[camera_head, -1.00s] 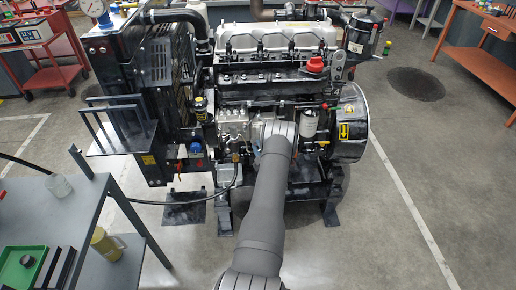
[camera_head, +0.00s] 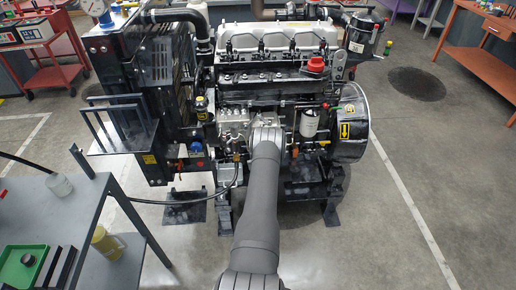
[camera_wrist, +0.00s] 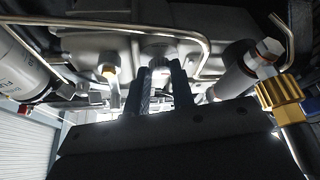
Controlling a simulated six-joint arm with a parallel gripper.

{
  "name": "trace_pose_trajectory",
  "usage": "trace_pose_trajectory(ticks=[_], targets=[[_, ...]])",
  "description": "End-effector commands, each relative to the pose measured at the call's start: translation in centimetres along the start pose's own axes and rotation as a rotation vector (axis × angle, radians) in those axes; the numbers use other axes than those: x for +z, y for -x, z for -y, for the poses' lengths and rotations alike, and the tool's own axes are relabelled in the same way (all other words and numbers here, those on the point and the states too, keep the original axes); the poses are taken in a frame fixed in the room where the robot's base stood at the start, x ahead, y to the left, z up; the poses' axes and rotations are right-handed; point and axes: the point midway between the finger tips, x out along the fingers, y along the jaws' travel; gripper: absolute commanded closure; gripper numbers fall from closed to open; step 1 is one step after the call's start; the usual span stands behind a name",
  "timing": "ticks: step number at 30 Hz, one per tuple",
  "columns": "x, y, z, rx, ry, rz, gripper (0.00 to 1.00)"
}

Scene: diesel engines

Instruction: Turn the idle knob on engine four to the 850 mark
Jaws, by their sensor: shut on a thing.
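The engine (camera_head: 270,75) stands in the middle of the head view. My arm reaches up to its front side, and its wrist hides my gripper there. In the wrist view my gripper (camera_wrist: 162,88) has its two dark fingers closed around a small grey part (camera_wrist: 159,76) under the engine's metal housing. The fingers cover most of this part. I cannot tell whether it is the idle knob, and no 850 mark or scale is readable.
In the wrist view a brass fitting (camera_wrist: 280,92) is close on the right, a bent metal pipe (camera_wrist: 120,27) crosses above the fingers, and a white filter (camera_wrist: 22,68) is at left. A grey table (camera_head: 40,205) stands front left.

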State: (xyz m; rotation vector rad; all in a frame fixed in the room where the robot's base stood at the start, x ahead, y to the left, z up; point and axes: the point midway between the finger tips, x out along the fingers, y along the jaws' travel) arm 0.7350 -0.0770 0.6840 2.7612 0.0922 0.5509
Motion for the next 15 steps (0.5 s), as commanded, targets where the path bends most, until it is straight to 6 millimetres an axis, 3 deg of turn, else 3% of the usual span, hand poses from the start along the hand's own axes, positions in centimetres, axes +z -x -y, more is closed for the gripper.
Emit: trace_pose_trajectory(ticks=[15], targets=[[-0.02, -0.02, 0.32, 0.131, -0.314, 0.001, 1.00]])
